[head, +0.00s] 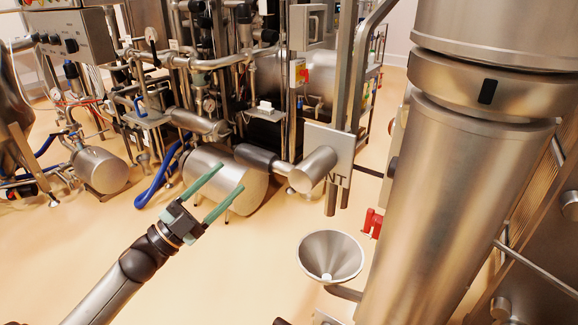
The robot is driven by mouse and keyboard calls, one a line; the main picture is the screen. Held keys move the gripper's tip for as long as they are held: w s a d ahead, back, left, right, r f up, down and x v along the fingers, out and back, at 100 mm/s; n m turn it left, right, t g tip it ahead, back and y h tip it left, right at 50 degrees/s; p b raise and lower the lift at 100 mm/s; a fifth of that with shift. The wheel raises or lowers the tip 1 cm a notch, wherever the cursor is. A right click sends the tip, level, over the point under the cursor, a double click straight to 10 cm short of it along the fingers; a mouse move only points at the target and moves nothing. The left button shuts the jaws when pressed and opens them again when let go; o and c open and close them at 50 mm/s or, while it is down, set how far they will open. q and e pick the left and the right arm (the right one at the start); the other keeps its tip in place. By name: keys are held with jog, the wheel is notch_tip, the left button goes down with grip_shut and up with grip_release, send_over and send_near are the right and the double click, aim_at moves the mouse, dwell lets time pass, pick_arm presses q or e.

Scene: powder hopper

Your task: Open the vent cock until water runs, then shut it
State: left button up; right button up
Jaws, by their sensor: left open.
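My left gripper (231,176) reaches up from the lower left, its two green fingers spread apart with nothing between them. To its right is a steel plate (343,146) with partly covered lettering ending in "NT". A short steel cylinder (313,170) stands out in front of this plate, and a short pipe (331,199) points down below it. A red handle-like part (373,223) sits lower right of the plate; I cannot tell whether it is the vent cock's lever. A steel funnel (330,257) opens upward below the pipe. No running water shows. My right gripper is out of view.
A large steel column (455,190) fills the right side. Pipework and a horizontal steel tank (225,178) stand behind my left gripper. A control box (72,38) is at the upper left. The tan floor (235,270) is clear between my left arm and the funnel.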

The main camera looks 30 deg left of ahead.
pick_arm(q)
jog(key=s+d+r+m+g+h+b, duration=0.2)
jog(key=s+r+m+g+h, duration=0.4)
jog(key=r+m+h, duration=0.65)
jog(key=m+g+y+b, duration=0.1)
jog(key=m+g+b, duration=0.1)
jog(key=m+g, duration=1)
send_near(236, 158)
jog(key=t, duration=0.1)
jog(key=shift+m, duration=0.25)
jog(key=p+x, duration=0.2)
jog(key=x, duration=0.8)
jog(key=shift+w+d+f+p, duration=0.1)
jog(key=shift+w+d+p, duration=0.1)
jog(key=shift+d+p, duration=0.2)
jog(key=shift+w+d, duration=0.15)
jog(key=shift+d, duration=0.4)
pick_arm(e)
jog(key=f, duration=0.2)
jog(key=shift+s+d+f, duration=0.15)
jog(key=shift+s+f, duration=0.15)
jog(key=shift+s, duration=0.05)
pick_arm(q)
jog(key=c, duration=0.5)
grip_shut()
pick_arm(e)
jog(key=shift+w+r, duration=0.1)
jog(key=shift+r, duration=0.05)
